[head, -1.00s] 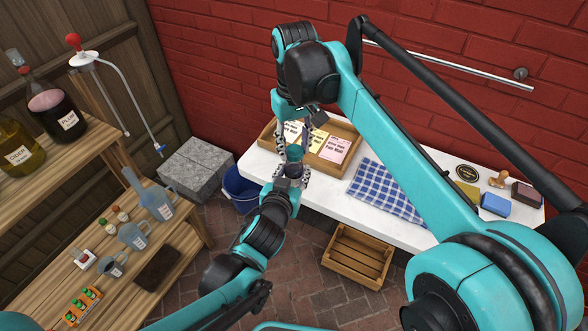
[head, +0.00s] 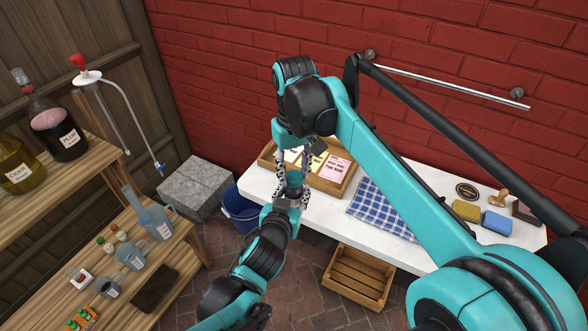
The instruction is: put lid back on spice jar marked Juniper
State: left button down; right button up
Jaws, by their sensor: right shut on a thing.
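My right gripper (head: 305,160) reaches down from above near the table's left end. It is shut on a small teal and dark piece (head: 293,178), which looks like the spice jar or its lid; I cannot tell which. My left gripper (head: 290,192) comes up from below, its tips close under and around the same piece. Its jaws are too small and overlapped to read. The Juniper marking is not readable, and I cannot make out whether lid and jar touch.
A white table (head: 335,205) bears a wooden tray (head: 345,183) of seed-packet-like cards, a checked cloth (head: 380,210), sponges (head: 497,223) and a stamp (head: 500,198). A blue bucket (head: 240,208) and a wooden crate (head: 358,277) stand below. Shelves with bottles (head: 150,215) are at left.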

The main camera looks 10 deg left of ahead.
jog(key=shift+f, duration=0.55)
dwell(0.4)
jog(key=m, duration=1.4)
jog(key=shift+m, duration=0.4)
jog(key=m, duration=1.7)
jog(key=shift+w+m, duration=0.1)
jog(key=shift+m, duration=0.2)
